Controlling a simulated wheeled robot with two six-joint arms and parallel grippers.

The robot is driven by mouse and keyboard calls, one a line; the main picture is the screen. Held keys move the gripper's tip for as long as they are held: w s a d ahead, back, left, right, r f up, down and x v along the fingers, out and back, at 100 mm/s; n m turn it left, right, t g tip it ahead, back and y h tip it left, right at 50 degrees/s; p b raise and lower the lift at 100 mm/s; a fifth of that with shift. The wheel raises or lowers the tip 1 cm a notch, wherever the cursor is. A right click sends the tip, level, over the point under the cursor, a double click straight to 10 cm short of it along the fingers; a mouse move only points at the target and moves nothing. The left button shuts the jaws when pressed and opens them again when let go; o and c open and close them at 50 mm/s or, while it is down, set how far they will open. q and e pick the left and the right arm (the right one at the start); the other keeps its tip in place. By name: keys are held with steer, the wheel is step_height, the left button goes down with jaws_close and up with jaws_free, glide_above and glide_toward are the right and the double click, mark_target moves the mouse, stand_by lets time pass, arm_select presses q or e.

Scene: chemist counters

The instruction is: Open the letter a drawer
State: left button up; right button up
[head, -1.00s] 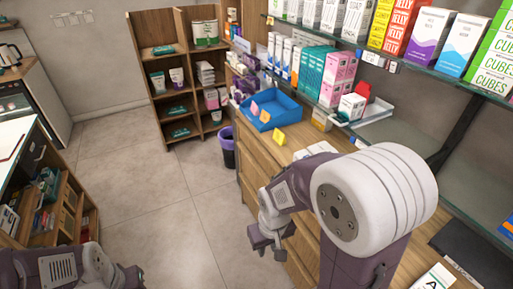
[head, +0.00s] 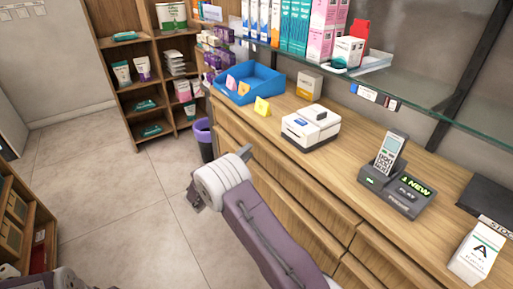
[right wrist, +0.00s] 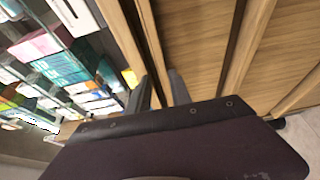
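Wooden drawers (head: 300,190) line the front of the counter on the right; the ones I can see look closed. I cannot make out a letter on any drawer front. My right gripper (head: 245,153) is near the drawer fronts, largely hidden behind my white wrist joint. In the right wrist view its two fingers (right wrist: 158,88) are apart with nothing between them, facing wooden fronts (right wrist: 190,45). My left gripper is out of view; only part of that arm shows at bottom left.
The countertop (head: 350,150) holds a blue tray (head: 250,85), a white printer-like device (head: 311,127) and a card terminal (head: 392,185). A purple-rimmed bin (head: 202,135) stands by the counter's far end. A glass shelf overhangs the counter. The floor at left is clear.

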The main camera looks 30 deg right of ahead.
mark_target(258, 143)
steer(key=x, duration=0.6)
steer(key=shift+w+d+f, duration=0.1)
steer(key=shift+w+d, duration=0.05)
steer(key=shift+d, duration=0.15)
jaws_close()
stand_by(0.9)
